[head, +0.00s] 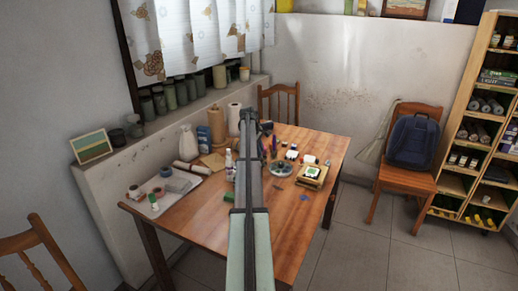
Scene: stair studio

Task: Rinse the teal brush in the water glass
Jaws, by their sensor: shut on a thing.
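My arm reaches from the bottom of the head view over the wooden table (282,232). My gripper (267,132) shows only as a small dark shape just right of the arm's far end, above the far half of the table. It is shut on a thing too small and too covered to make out. I cannot pick out the teal brush or the water glass; the arm hides a strip of the table. A small purple item (274,145) shows just below the gripper; I cannot tell whether it is held or stands behind.
A round grey palette (281,169), a yellowish tray (312,180) and small pots (291,155) stand right of the arm. The table's near right part is mostly clear.

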